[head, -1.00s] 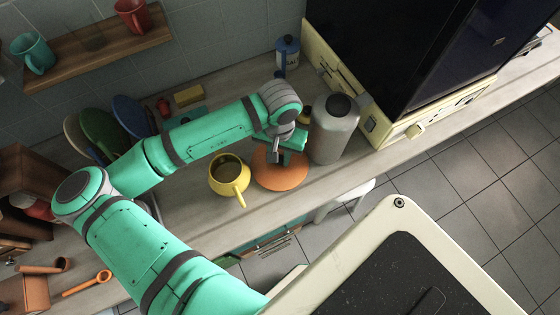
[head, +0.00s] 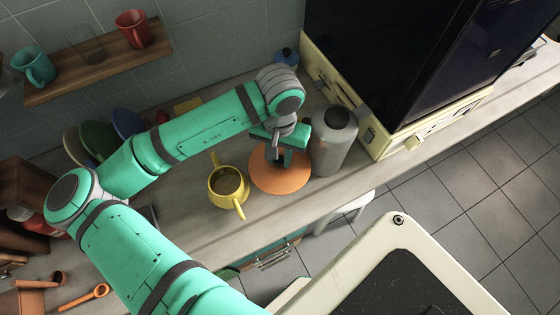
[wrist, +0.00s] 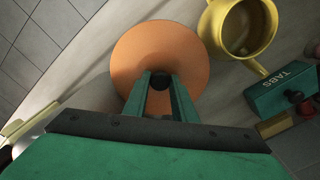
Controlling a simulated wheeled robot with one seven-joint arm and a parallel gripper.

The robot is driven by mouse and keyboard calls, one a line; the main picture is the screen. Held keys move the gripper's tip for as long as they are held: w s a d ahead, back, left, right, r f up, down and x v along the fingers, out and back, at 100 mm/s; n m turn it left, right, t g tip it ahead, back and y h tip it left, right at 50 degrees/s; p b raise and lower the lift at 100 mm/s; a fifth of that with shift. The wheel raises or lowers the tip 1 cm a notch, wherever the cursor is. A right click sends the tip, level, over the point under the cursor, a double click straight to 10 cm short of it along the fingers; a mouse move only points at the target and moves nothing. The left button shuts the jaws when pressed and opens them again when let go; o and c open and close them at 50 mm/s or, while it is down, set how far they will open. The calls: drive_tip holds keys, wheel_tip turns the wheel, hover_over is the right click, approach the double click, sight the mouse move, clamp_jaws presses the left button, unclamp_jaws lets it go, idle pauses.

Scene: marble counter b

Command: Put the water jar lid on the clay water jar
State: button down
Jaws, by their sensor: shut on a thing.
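My gripper (head: 274,155) is shut on the dark knob of a wide round orange lid (head: 281,178). In the wrist view the two fingers (wrist: 160,82) close around the knob, and the orange lid (wrist: 137,56) spreads beneath them. The lid looks roughly level and seems held above the counter. I cannot make out a clay jar for certain; anything beneath the lid is hidden. An open yellow pot (head: 229,186) with a spout or handle stands just left of the lid. It also shows in the wrist view (wrist: 262,30).
A grey canister (head: 333,145) with a dark cap stands close right of the lid, beside a cream-framed black appliance (head: 395,50). A green "TABS" box (wrist: 282,90) is near the yellow pot. Plates (head: 98,138) stand behind my arm.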

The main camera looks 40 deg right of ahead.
sight(279, 160)
wheel_tip(279, 160, up, 21)
drive_tip(key=shift+w+a, duration=0.15)
idle(0.5)
